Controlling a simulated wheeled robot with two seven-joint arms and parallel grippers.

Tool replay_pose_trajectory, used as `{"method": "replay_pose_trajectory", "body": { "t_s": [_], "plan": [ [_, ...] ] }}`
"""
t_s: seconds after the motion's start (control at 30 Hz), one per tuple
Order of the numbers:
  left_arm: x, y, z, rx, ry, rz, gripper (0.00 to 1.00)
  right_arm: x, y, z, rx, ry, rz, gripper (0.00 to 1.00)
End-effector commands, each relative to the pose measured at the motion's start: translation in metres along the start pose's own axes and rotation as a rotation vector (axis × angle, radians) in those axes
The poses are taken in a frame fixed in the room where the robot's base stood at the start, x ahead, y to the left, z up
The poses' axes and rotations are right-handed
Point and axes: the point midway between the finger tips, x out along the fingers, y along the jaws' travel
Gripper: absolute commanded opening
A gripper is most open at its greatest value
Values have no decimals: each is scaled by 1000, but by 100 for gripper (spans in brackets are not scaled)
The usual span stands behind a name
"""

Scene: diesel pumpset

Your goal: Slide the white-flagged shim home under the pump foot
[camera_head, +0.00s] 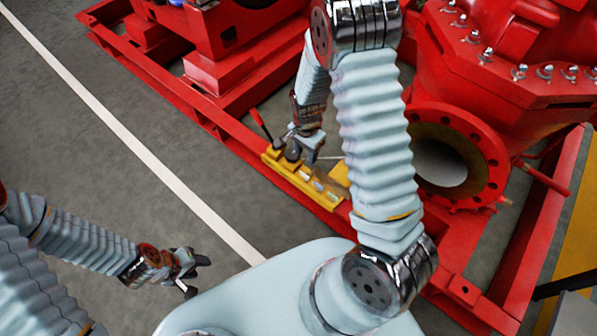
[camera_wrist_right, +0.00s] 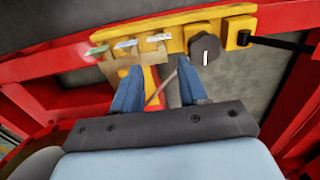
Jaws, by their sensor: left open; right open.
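The yellow rack (camera_head: 278,160) on the red base rail holds several small flagged shims. In the right wrist view, the shim flag nearest the black knob looks white (camera_wrist_right: 159,37); it also shows in the head view (camera_head: 304,172). Tan plates hang below the flags. My right gripper (camera_head: 312,148) is open beside the rack, and its blue fingers (camera_wrist_right: 158,82) point toward the rack, apart from the white flag. A thin rod shows between the fingers; I cannot tell its depth. My left gripper (camera_head: 190,271) is open and empty over the floor. I cannot make out the pump foot.
A black knob (camera_wrist_right: 205,52) with a white mark stands beside the flags, near the right finger. A red-handled tool (camera_head: 261,124) stands at the rack's far end. The red pump (camera_head: 490,60) and its round flange (camera_head: 482,150) stand right. Left floor is clear.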

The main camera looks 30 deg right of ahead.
Motion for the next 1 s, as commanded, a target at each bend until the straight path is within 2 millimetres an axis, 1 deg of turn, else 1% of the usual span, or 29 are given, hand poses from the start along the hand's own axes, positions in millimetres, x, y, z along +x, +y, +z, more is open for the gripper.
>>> {"method": "replay_pose_trajectory", "body": {
  "t_s": [0.03, 0.3, 0.4, 0.5, 0.63, 0.9, 0.93, 1.0],
  "plan": [
    [4, -2, 0, -1, 1, -1, 43, 14, 1, 0, 0, -2, 4, 43],
    [12, -8, -1, -5, 4, -5, 43, 77, 1, 1, -4, -2, 3, 43],
    [14, -8, -1, -4, 3, -4, 43, 94, 1, 1, -3, -2, 2, 43],
    [15, -8, -1, -4, 3, -3, 43, 106, 0, 1, -3, -1, 0, 43],
    [16, -8, -1, -4, 2, -3, 43, 114, 0, 1, -3, -2, 0, 43],
    [16, -8, -1, -4, 2, -3, 43, 115, 0, 1, -3, -1, -1, 43],
    [16, -8, -1, -4, 2, -3, 43, 115, 0, 1, -3, -1, -1, 41],
    [16, -8, -1, -4, 2, -3, 43, 115, 0, 1, -3, -1, -1, 30]
  ]
}}
